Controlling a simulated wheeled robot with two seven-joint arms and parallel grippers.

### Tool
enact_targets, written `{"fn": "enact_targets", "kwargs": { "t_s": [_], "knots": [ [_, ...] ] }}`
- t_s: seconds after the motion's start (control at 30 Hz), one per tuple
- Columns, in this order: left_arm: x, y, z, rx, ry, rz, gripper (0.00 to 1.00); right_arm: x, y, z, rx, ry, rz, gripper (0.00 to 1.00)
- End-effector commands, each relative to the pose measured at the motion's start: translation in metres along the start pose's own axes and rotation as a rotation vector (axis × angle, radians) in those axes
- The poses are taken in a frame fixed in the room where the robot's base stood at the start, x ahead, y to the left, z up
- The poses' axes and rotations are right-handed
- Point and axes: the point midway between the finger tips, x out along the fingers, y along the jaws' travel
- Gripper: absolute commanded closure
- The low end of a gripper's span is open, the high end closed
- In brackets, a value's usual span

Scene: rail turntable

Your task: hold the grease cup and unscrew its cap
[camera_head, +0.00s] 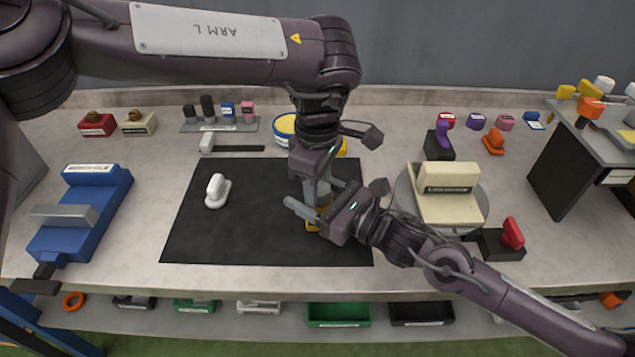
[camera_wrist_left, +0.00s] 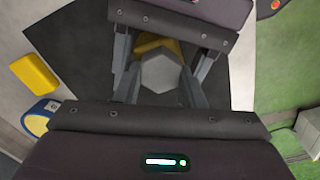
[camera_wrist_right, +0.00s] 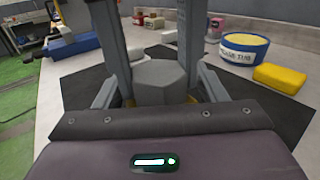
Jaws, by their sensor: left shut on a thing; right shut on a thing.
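The grease cup shows as a yellow body (camera_head: 313,224) low on the black mat, mostly hidden by my grippers, with a grey hexagonal cap (camera_wrist_right: 160,78) on top. The cap also shows from above in the left wrist view (camera_wrist_left: 160,74). My left gripper (camera_head: 318,192) comes down from above and is shut on the cap, one finger on each side. My right gripper (camera_head: 308,215) reaches in from the right, lower down, and is shut on the cup body. The cup looks upright. Whether there is a gap between cap and body is hidden.
A white-handled piece (camera_head: 216,190) lies on the mat (camera_head: 260,235). A blue and white grease tub (camera_wrist_right: 243,48) and a yellow block (camera_wrist_right: 280,78) stand close behind. A round turntable (camera_head: 480,205) bears a cream block at right; a blue fixture (camera_head: 85,210) stands at left. The mat's left half is mostly clear.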

Motion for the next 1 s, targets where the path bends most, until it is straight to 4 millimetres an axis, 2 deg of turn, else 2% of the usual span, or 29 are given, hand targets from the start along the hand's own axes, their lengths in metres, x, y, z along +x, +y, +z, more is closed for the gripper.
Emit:
{"fn": "enact_targets", "kwargs": {
  "t_s": [0.23,0.37,0.67,1.0],
  "knots": [
    [0.0004,-0.0016,0.0006,-0.368,-0.004,-0.001,0.88,0.0000,0.0002,-0.0007,0.001,0.002,0.000,0.76],
    [0.0003,-0.0020,0.0006,-0.445,-0.002,-0.001,0.88,0.0000,0.0002,-0.0007,0.001,0.001,0.000,0.76],
    [0.0003,-0.0021,0.0008,-0.466,-0.002,-0.001,0.88,-0.0001,0.0001,-0.0008,0.001,0.002,0.000,0.76],
    [0.0006,-0.0036,0.0021,-0.915,-0.003,-0.003,0.88,-0.0001,0.0000,-0.0008,0.001,0.002,0.000,0.76]
  ]
}}
